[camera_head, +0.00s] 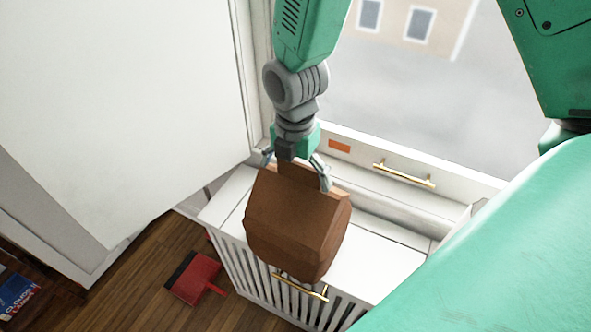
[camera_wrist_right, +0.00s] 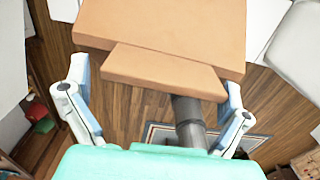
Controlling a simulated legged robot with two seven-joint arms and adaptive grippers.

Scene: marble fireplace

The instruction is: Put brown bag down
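The brown bag (camera_head: 296,222), a faceted block shape with a narrower top, is at the white slatted cabinet (camera_head: 385,262). It overlaps the cabinet's top and front edge in the head view; I cannot tell whether it rests there or hangs above. My right gripper (camera_head: 296,168) is over the bag's top, its fingers spread on either side. In the right wrist view the bag (camera_wrist_right: 160,25) fills the top middle, and the right gripper (camera_wrist_right: 156,85) shows wide-apart fingers, with a gap beside the left one. My left gripper is out of view.
A red dustpan (camera_head: 196,277) lies on the wooden floor (camera_head: 160,240) left of the cabinet. A white panel (camera_head: 110,90) fills the upper left. A window ledge with a gold handle (camera_head: 404,174) runs behind the cabinet. A blue book (camera_head: 17,296) is at lower left.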

